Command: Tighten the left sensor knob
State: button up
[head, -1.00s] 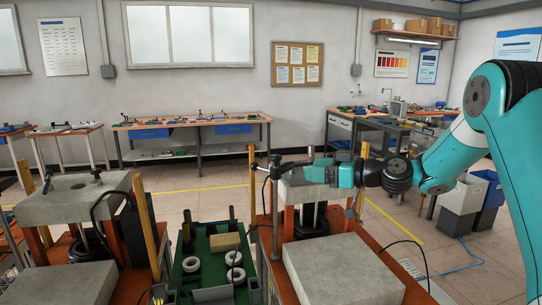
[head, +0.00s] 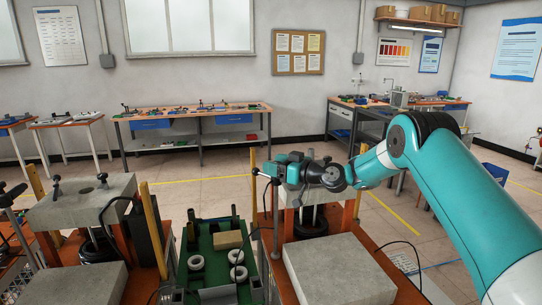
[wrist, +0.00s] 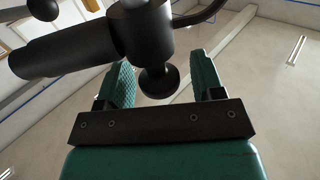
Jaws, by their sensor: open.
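My gripper (wrist: 162,68) is open, with its two green fingers spread apart. In the wrist view, a black round knob (wrist: 158,82) on a short stem appears between the fingers, and nothing is clamped. The knob hangs from a black cylindrical sensor clamp (wrist: 146,30) with a rod running to the left. In the head view, my gripper (head: 272,170) is at the top of a thin metal post (head: 276,225) beside the right-hand heater's concrete block. The knob itself is too small and hidden to make out there. Whether the fingers touch the knob cannot be told.
A concrete slab (head: 338,272) lies on the front of the right-hand bench. A green tray (head: 221,278) with white rings (head: 237,273) stands to its left. Another heater with a concrete block (head: 80,205) stands at far left. Yellow posts (head: 254,190) rise nearby.

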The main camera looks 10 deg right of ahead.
jog(key=shift+x, duration=0.85)
jog(key=c, duration=0.9)
